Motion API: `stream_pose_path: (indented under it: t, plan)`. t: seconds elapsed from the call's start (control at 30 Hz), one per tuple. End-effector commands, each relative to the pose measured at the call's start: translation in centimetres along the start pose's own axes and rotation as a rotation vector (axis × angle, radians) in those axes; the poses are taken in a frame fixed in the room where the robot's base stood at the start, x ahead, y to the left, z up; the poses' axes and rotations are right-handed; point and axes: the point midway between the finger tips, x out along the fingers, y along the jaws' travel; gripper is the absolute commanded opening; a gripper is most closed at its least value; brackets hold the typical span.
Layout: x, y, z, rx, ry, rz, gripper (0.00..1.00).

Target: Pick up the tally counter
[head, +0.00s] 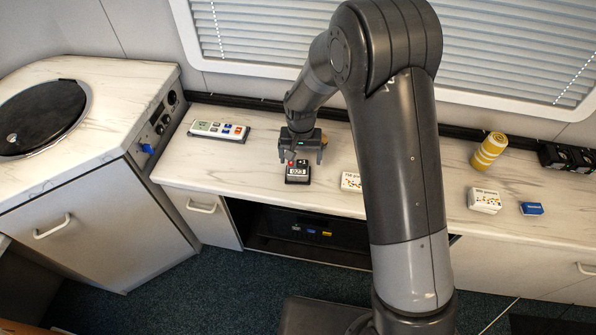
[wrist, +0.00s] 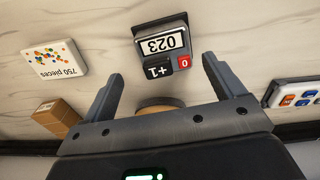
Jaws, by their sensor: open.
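The tally counter (head: 298,172) is a small dark box with a white display and a red button, lying on the marble-look counter below the window. In the wrist view the tally counter (wrist: 161,45) shows "023", a black "+1" key and a red "0" key. My gripper (head: 305,155) is open and empty, just above and behind the tally counter in the head view. In the wrist view its two fingers (wrist: 160,72) are spread wide, with the tally counter between and beyond their tips. The fingers do not appear to touch it.
A white remote-like panel (head: 219,130) with coloured buttons lies left. A white "750 pieces" box (wrist: 53,61) and a brown box (wrist: 57,118) lie on the other side. A round tan thing (wrist: 160,101) is partly hidden by my gripper. A yellow cylinder (head: 489,151) stands far right.

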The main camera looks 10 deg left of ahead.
Motion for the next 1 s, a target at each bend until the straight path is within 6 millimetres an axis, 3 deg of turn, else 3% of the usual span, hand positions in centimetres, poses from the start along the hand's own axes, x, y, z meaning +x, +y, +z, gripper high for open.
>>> stream_pose_path:
  t: [0.4, 0.67, 1.0]
  plan:
    - [4.8, -0.7, 0.5, 0.0, -0.003, 0.001, 0.87]
    - [5.2, -0.8, 0.4, 0.0, 0.0, 0.0, 0.87]
    - [5.2, -0.7, 0.4, 0.0, 0.0, 0.0, 0.59]
